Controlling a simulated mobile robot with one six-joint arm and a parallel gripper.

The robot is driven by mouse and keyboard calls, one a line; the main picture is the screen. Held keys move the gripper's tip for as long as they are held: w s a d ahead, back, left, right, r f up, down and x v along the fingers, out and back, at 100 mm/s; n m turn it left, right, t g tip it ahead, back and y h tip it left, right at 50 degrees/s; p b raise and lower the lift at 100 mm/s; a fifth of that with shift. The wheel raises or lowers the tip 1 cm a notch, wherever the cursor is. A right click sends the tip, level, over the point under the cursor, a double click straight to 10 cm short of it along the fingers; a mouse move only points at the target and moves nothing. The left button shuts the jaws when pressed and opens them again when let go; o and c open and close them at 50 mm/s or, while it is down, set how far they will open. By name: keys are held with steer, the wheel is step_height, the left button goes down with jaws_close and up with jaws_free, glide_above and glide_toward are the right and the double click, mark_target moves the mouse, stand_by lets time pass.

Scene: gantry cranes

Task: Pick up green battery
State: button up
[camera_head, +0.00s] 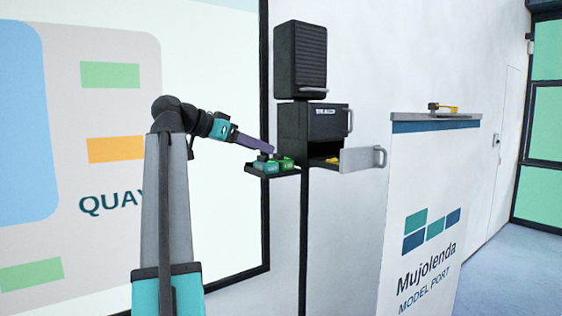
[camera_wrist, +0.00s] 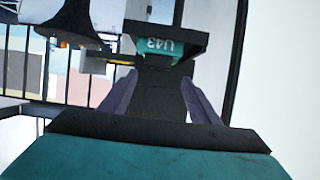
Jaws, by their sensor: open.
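A green battery (camera_head: 287,163) sits on a small black shelf (camera_head: 272,173) in the head view. A teal block (camera_head: 265,168) with a dark top stands just to its left. My gripper (camera_head: 270,149) has purple fingers, is open, and reaches in from the left just above the two blocks. In the wrist view my gripper (camera_wrist: 158,88) shows its two fingers apart with nothing seen between them. Beyond them is a teal-green block (camera_wrist: 160,46) with upside-down white lettering. I cannot tell which of the two blocks it is.
A black cabinet (camera_head: 313,122) is right of the shelf, its grey door (camera_head: 362,159) swung open and a yellow item (camera_head: 332,160) inside. A ribbed black box (camera_head: 301,58) is above. A white stand (camera_head: 430,200) is further right. A dark-framed board (camera_head: 100,230) is behind my arm.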

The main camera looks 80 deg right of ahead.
mark_target(277, 154)
steer(key=shift+s+d+f, duration=0.1)
steer(key=shift+s+d, duration=0.05)
steer(key=shift+s, duration=0.05)
stand_by(0.3)
steer(key=shift+s+d+f+p, duration=0.2)
steer(key=shift+s+d+p, duration=0.1)
steer(key=shift+s+p, duration=0.2)
steer(key=shift+p+x, duration=0.75)
steer(key=shift+x, duration=1.15)
steer(key=shift+w+f, duration=0.1)
steer(key=c, duration=1.3)
